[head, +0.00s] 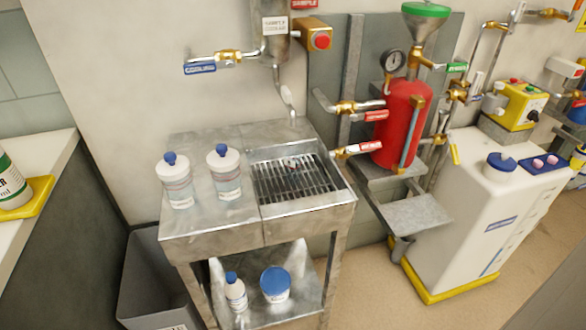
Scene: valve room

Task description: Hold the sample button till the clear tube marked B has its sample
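A red push button (321,41) sits on the front of a brass-coloured box on the wall, just below a red label reading SAMPLE (304,3). Left of it hangs a metal sample cooler (273,35) with a white label. A small dark and reddish thing lies at the grate's back, too small to make out. I cannot make out any clear tube marked B. My gripper is not in view.
Two blue-capped bottles (174,180) (225,173) stand on the sink's left top. A red tank (402,123) with valves stands right of the sink, beside a white cabinet (494,200). A grey bin (158,283) is at lower left. Floor shows at lower right.

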